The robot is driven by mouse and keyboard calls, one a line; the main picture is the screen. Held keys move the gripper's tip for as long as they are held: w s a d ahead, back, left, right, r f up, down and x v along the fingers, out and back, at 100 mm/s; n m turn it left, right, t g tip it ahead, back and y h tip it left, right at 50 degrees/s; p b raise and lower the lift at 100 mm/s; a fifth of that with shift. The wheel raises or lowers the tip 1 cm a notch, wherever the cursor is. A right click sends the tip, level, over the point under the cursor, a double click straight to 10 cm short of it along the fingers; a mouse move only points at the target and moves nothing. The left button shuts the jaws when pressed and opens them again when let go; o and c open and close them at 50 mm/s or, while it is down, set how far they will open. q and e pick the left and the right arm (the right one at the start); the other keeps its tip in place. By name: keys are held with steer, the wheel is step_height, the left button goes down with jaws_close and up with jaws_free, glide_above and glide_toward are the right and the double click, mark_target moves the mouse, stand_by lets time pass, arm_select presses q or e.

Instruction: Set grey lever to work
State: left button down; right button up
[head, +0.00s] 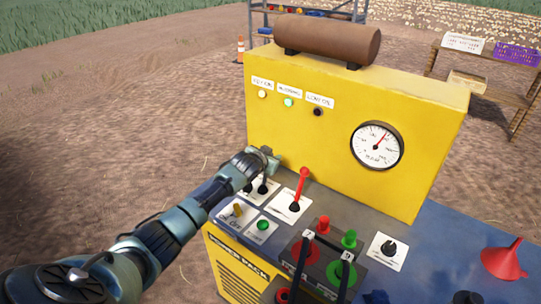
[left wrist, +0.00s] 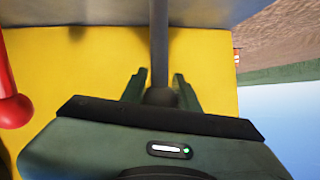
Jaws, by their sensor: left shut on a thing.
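The grey lever (left wrist: 158,45) shows in the left wrist view as a straight grey rod with a dark rounded end. My left gripper (left wrist: 160,92) is shut on that end, with one finger on each side. In the head view my left gripper (head: 266,158) is at the back left of the control panel, above a white plate (head: 254,196) with black lever bases. The gripper hides most of the lever there. My right gripper is not in view.
A red lever (head: 301,184) stands close to the right of my gripper; it also shows in the left wrist view (left wrist: 12,105). A yellow panel (head: 320,140) with a gauge (head: 376,145) rises behind. Red and green couplings and a red funnel (head: 504,259) are further right.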

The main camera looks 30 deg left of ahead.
arm_select(q)
steer(key=shift+d+f, duration=0.1)
steer(key=shift+f, duration=0.15)
steer(key=c, duration=1.3)
jaws_free()
steer(key=shift+o, duration=1.2)
steer(key=shift+w, duration=0.15)
steer(key=v, duration=0.7)
steer(key=shift+s+r+b, duration=0.2)
steer(key=shift+s+b, duration=0.15)
steer(key=shift+f, duration=0.15)
